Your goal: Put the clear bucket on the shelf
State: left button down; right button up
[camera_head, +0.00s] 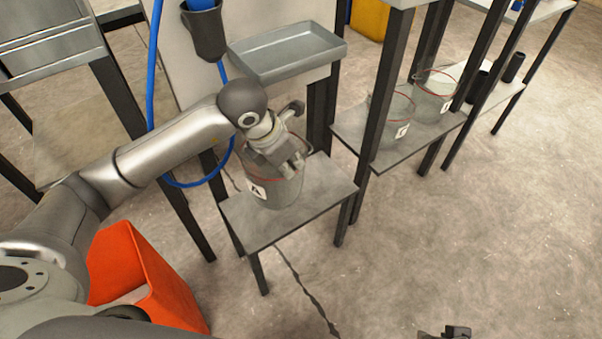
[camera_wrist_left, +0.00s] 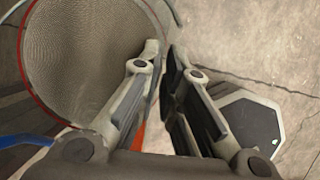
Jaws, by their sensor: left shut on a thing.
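A clear bucket (camera_head: 276,188) with a red ring near its top and a label marked A stands upright on a low grey shelf (camera_head: 318,201) with dark legs. My left gripper (camera_head: 292,164) is at its rim and shut on it. In the left wrist view the bucket (camera_wrist_left: 85,50) fills the left side, its inside and round rim showing, and the two fingers (camera_wrist_left: 160,95) are close together beside the rim. The exact grip spot is partly hidden. Part of my right gripper (camera_head: 447,332) shows at the bottom edge; its opening is not clear.
Two more clear buckets (camera_head: 434,94) stand on a shelf (camera_head: 412,146) to the right, with dark cups (camera_head: 513,67) farther right. An orange bin (camera_head: 150,275) is at lower left. Open floor lies at lower right.

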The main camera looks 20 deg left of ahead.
aim_at(302, 172)
pick_arm(q)
jog(key=w+f, duration=0.1)
jog(key=f, duration=0.1)
jog(key=w+f+b, duration=0.1)
jog(key=w+f, duration=0.1)
jog(key=w+d+f, duration=0.1)
jog(key=w+f, duration=0.1)
jog(key=shift+w, duration=0.25)
notch_tip(302, 172, down, 3)
jog(key=shift+f+b, duration=0.1)
jog(key=shift+b, duration=0.45)
pick_arm(e)
jog(key=shift+s+f, duration=0.15)
jog(key=shift+f, duration=0.35)
pick_arm(q)
jog(key=c, duration=2)
grip_release()
jog(key=shift+f, duration=0.1)
jog(key=o, duration=0.4)
pick_arm(e)
jog(key=shift+w, duration=0.2)
